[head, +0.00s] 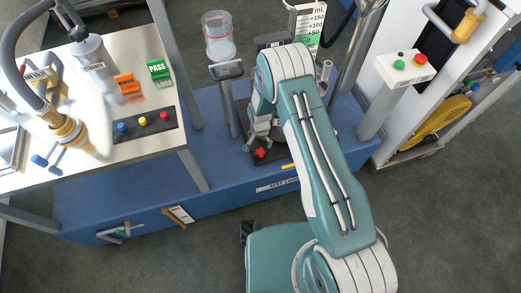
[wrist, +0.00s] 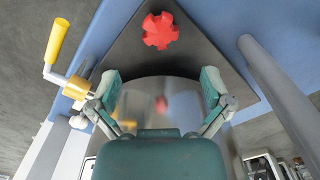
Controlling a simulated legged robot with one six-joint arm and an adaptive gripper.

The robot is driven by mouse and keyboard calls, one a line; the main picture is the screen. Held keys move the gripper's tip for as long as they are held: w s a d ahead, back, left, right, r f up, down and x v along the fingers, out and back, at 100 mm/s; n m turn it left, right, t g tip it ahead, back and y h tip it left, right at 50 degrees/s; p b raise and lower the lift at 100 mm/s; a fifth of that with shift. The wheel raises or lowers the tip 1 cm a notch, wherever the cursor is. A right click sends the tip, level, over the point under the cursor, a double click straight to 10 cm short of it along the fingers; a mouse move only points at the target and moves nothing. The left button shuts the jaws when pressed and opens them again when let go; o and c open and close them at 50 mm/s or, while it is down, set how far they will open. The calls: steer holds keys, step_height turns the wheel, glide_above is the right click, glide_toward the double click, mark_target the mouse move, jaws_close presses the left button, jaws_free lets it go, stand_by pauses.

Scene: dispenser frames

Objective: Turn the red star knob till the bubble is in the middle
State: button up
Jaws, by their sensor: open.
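The red star knob (head: 261,153) sits on a dark plate (head: 285,154) low on the blue dispenser frame. It also shows in the wrist view (wrist: 160,31), at the top middle on the dark plate (wrist: 200,60). My gripper (head: 262,130) is close to the knob in the head view. In the wrist view my gripper (wrist: 161,84) has its two fingers spread wide apart, with nothing held. The knob lies beyond the fingertips, roughly centred between them and apart from both. A shiny metal surface (wrist: 180,88) with a blurred red reflection shows between the fingers. I cannot make out a bubble in either view.
A crank with a yellow handle (wrist: 57,40) stands left of my gripper in the wrist view. A grey post (wrist: 265,75) rises at right. In the head view, a display post (head: 228,75) and a clear container (head: 217,37) stand left of my arm.

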mark_target(260, 151)
step_height(260, 151, down, 8)
steer(key=shift+r, duration=0.1)
stand_by(0.4)
steer(key=c, duration=1.1)
